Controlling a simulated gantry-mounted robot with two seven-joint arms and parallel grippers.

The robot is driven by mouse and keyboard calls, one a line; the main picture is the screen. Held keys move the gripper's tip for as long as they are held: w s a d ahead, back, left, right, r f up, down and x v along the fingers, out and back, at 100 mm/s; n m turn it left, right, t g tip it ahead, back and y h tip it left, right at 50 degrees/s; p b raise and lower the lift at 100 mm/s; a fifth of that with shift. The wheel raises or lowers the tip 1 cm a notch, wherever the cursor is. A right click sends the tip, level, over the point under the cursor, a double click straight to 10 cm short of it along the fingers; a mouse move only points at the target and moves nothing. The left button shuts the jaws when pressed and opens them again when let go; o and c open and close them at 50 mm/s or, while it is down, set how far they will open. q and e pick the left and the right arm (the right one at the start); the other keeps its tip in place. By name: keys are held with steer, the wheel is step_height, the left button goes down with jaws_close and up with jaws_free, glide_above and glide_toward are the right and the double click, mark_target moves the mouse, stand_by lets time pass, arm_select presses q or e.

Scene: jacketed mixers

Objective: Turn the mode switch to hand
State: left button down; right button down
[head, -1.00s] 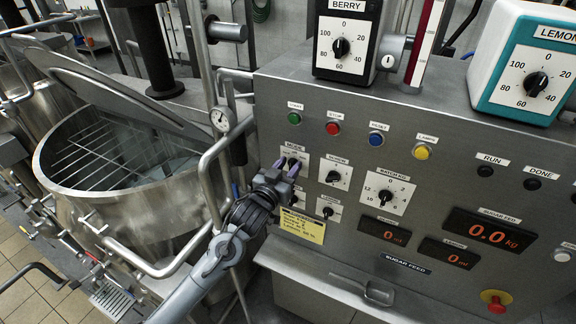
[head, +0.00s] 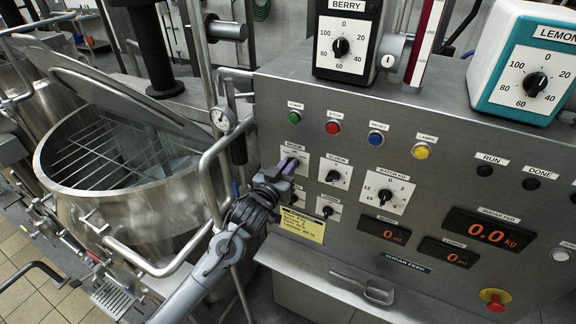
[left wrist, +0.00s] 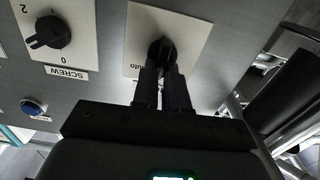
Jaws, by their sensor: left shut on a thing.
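The mode switch is a black knob on a white plate (head: 297,156) under the MODE label, at the upper left of the grey panel. My left gripper (head: 285,167) is at this plate and covers most of the knob in the head view. In the left wrist view the knob (left wrist: 161,50) sits between the two fingertips of my left gripper (left wrist: 162,72), which are shut on it. The word "auto" shows beside the fingers; the "hand" mark cannot be made out. My right gripper is not in view.
The screw knob (head: 333,175) is just right of the mode switch; it also shows in the left wrist view (left wrist: 47,33). Below are a smaller knob (head: 327,211) and a yellow note (head: 302,225). A steel kettle (head: 130,215) with pipe rails stands to the left.

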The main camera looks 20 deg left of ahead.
arm_select(q)
steer(key=shift+a+f+n+p, duration=0.15)
steer(key=shift+n+p, duration=0.55)
steer(key=shift+n, duration=0.7)
steer(key=shift+a+r+n+p, duration=0.1)
steer(key=shift+a+n+p, duration=0.1)
steer(key=shift+n+p, duration=0.9)
steer(key=shift+a+f+n+p, duration=0.15)
steer(key=shift+n+p, duration=0.2)
steer(key=shift+n, duration=1.35)
steer(key=c, duration=1.2)
jaws_free()
steer(key=shift+o, duration=0.2)
